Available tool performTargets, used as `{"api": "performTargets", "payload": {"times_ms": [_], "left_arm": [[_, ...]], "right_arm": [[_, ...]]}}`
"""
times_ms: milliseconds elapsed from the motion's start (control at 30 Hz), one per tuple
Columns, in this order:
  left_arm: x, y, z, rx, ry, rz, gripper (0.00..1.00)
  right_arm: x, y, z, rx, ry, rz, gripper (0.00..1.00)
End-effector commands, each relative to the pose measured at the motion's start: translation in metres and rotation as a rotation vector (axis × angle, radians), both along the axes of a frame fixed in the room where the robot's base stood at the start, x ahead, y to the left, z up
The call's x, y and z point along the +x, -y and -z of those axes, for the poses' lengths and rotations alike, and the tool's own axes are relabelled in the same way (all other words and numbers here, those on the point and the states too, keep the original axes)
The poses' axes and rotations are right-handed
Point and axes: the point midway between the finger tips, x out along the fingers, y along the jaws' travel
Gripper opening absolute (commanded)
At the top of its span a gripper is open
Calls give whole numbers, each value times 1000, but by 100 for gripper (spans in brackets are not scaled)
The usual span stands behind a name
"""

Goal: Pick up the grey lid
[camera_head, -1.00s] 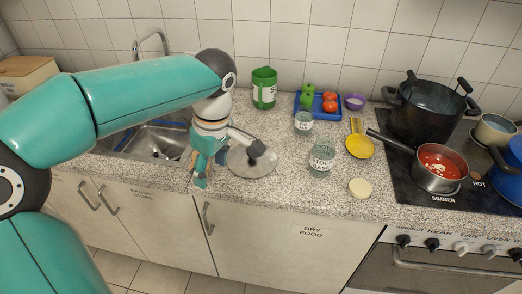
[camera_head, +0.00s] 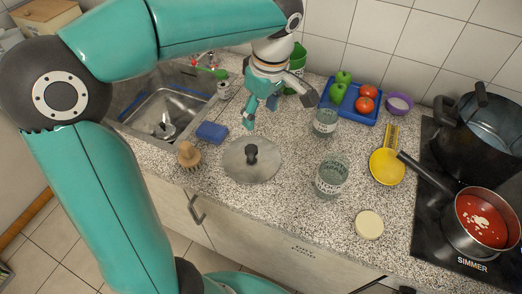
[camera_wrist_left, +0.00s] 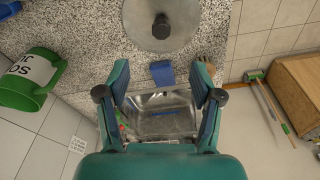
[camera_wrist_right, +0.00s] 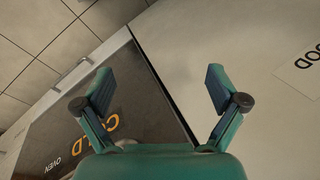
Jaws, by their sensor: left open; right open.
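The grey lid (camera_head: 252,162) lies flat on the speckled counter in the head view, with a black knob (camera_head: 251,152) on top. It also shows at the top of the left wrist view (camera_wrist_left: 161,22). My left gripper (camera_head: 279,112) is open and empty above the counter, behind the lid and apart from it. In the left wrist view its two fingers (camera_wrist_left: 162,97) are spread, with the lid beyond them. My right gripper (camera_wrist_right: 158,88) is open and empty in the right wrist view, facing cabinet fronts; it is not visible in the head view.
Near the lid are a wooden brush (camera_head: 188,156), a blue sponge (camera_head: 211,132) and a glass jar (camera_head: 331,177). A second jar (camera_head: 325,122), a green jug (camera_head: 297,62) and a blue tray (camera_head: 343,108) stand farther back. The sink (camera_head: 166,106) is left. A red-filled saucepan (camera_head: 484,218) sits right.

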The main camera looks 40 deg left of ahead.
Motion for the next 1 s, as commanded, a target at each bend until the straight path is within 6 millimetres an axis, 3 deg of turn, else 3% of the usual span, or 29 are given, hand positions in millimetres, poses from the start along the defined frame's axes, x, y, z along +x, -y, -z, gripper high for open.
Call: {"api": "performTargets", "payload": {"times_ms": [400, 533, 833, 1000], "left_arm": [[0, -11, 83, 0, -9, 6, 66], [1, -14, 100, 0, -6, 5, 66], [0, -20, 118, 0, -6, 6, 66], [-2, -28, 142, -1, -8, 6, 66]], "right_arm": [[0, 0, -1, 0, -1, 0, 96], [0, 0, -2, 0, 0, 0, 96], [0, 0, -8, 0, 0, 0, 96], [0, 0, -16, 0, 0, 0, 96]]}}
